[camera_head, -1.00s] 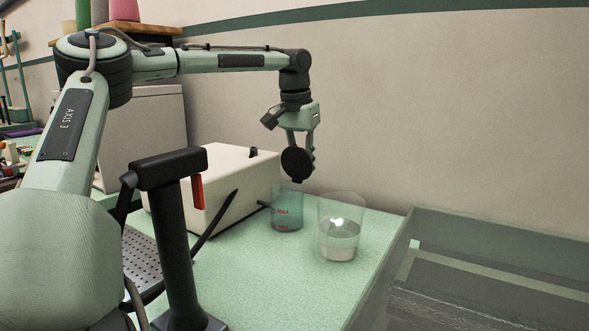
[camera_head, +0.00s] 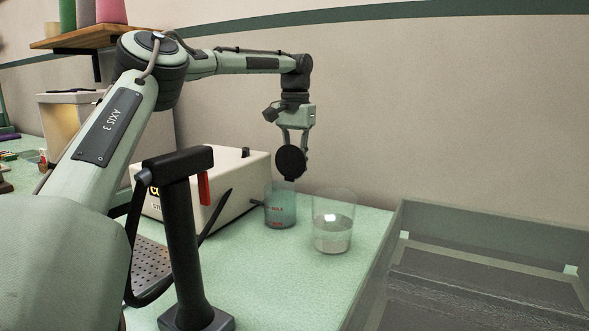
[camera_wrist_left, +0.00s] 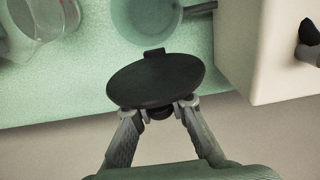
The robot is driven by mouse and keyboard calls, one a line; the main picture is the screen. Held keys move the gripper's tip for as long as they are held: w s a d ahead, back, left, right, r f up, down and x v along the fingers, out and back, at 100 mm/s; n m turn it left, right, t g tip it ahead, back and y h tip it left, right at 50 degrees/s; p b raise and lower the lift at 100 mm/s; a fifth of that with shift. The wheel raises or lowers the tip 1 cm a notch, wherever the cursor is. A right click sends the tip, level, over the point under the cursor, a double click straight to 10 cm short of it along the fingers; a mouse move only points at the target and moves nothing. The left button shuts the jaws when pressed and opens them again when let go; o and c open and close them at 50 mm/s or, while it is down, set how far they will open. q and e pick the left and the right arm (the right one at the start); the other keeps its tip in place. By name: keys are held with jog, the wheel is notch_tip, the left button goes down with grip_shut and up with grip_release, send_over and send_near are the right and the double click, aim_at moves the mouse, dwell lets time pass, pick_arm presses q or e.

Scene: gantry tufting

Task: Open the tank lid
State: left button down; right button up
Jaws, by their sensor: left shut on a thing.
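My left gripper (camera_head: 294,145) is shut on the tank lid (camera_head: 290,162), a round black disc tipped up on edge. The translucent teal tank (camera_head: 281,210) with red MAX markings stands right below it, beside the white box. In the left wrist view the lid (camera_wrist_left: 155,83) is between the fingertips, and a small tab on it points toward the tank (camera_wrist_left: 146,16). The tank's top looks uncovered. I cannot tell whether the lid's lower edge touches the rim. My right gripper is not in view.
A clear beaker (camera_head: 333,228) of liquid stands right of the tank. The white box (camera_head: 226,192) is on the left. A black post with a handle (camera_head: 182,235) stands in front. A grey-framed bin (camera_head: 480,260) lies to the right.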

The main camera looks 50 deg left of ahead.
pick_arm(q)
jog(key=c, duration=1.6)
grip_release()
jog(key=shift+s, duration=0.1)
jog(key=shift+o, duration=0.2)
jog(key=shift+r, duration=0.55)
notch_tip(320, 180, up, 11)
jog(key=shift+f, duration=0.1)
